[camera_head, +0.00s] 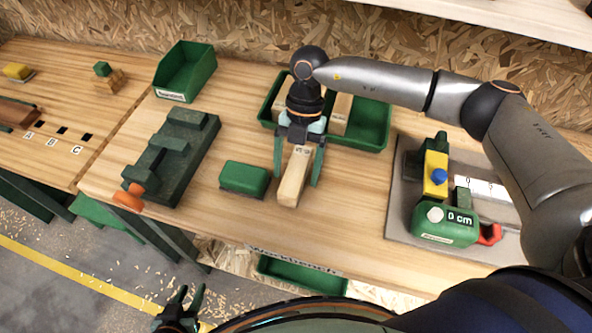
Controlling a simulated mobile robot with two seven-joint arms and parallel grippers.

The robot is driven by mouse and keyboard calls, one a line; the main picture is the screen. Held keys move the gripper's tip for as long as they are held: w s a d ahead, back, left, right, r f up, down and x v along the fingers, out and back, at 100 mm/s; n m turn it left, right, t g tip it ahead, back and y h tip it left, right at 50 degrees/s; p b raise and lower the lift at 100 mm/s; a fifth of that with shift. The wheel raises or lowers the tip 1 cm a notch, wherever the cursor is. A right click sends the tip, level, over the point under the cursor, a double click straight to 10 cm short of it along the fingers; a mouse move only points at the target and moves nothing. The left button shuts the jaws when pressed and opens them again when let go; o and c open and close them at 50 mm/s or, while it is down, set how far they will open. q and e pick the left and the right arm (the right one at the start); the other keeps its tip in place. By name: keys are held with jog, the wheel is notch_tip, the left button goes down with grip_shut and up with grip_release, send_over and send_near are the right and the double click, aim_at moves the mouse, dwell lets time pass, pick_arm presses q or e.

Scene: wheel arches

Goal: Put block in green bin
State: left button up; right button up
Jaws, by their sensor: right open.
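A pale wooden block (293,183) lies on the workbench in front of the wide green bin. My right gripper (298,172) is above it, open, with one finger on each side of the block; I cannot tell whether they touch it. The wide green bin (371,128) stands behind, holding wooden blocks (340,113), and my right arm hides part of it. A smaller labelled green bin (185,76) stands at the back left and looks empty inside. My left gripper (188,292) is low at the bottom edge, over the floor, open and empty.
A green block-shaped object (244,178) lies just left of the wooden block. A dark green vise (172,157) with an orange handle is further left. A grey board (403,212) with a measuring device is at right. Another green bin (300,275) is under the bench edge.

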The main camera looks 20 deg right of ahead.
jog(key=shift+f, duration=0.15)
grip_shut()
dwell(0.6)
